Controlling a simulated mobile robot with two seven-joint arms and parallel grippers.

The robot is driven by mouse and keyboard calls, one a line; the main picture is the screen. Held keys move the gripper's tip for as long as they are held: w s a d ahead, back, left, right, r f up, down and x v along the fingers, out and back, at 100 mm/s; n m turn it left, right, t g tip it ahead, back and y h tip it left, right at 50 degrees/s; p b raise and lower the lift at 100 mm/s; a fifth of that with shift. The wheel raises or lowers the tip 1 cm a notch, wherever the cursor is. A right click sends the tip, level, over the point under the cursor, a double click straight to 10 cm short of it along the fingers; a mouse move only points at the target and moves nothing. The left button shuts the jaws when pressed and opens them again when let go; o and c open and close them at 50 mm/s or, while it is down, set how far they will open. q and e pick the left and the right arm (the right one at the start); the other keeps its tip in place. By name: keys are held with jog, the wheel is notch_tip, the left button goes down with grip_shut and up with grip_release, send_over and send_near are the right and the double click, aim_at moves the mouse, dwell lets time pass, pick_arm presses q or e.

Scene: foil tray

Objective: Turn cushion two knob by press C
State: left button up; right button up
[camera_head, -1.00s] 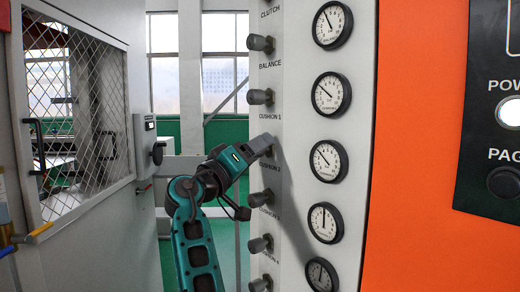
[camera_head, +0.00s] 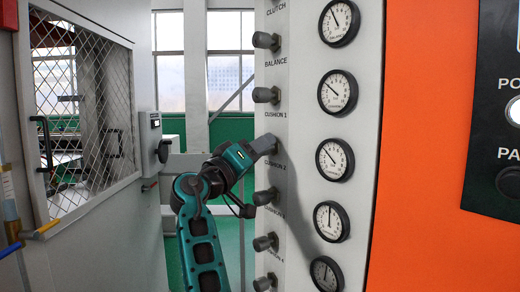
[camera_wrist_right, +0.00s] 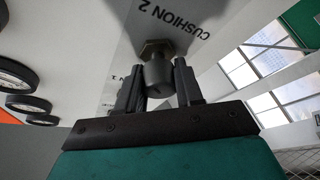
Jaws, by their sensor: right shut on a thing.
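The grey panel (camera_head: 300,120) carries a column of dark knobs with labels, and round gauges beside them. The knob (camera_wrist_right: 158,72) between the labels CUSHION 1 and CUSHION 2 sits on a brass-coloured nut in the right wrist view. My right gripper (camera_head: 268,144) reaches it from the left; its fingers stand on both sides of the knob and are shut on it. In the head view the gripper hides this knob. The label CUSHION 2 (camera_wrist_right: 172,20) shows upside down beside the knob in the wrist view. My left gripper is out of view.
Another knob (camera_head: 266,95) is above and one (camera_head: 265,196) below the held one. The gauge (camera_head: 334,160) is to the right. A mesh-windowed cabinet door (camera_head: 85,120) stands at the left. An orange panel (camera_head: 425,150) is at the right.

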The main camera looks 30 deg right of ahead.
jog(key=shift+f, duration=0.1)
jog(key=shift+d+n+y+p, duration=0.1)
jog(key=shift+n+y+p, duration=0.3)
jog(key=shift+n, duration=0.6)
jog(key=o, duration=1)
jog(key=shift+s, duration=0.1)
